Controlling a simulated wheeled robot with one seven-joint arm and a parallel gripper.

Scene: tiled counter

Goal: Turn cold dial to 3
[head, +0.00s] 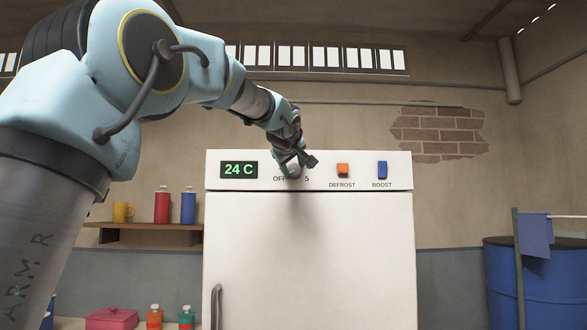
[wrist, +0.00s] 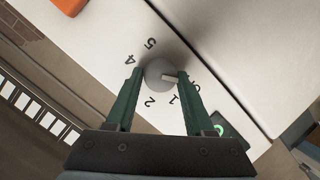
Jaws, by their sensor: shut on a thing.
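The cold dial (head: 294,171) is a round grey knob on the white fridge's front panel, mostly covered by my gripper (head: 296,160) in the head view. In the wrist view the dial (wrist: 157,70) sits between the two green fingers of my gripper (wrist: 160,78), which is shut on it. A pale pointer mark (wrist: 170,77) on the dial faces right, toward the partly covered OFF label. The numbers 5, 4, 2 and 1 show around the dial. The 3 is not visible; the left finger covers the space between 4 and 2.
The fridge panel also has a green display (head: 239,170) reading 24 C, an orange DEFROST switch (head: 343,170) and a blue BOOST switch (head: 382,170). A shelf (head: 140,226) with a cup and bottles is at left. A blue barrel (head: 545,285) stands at right.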

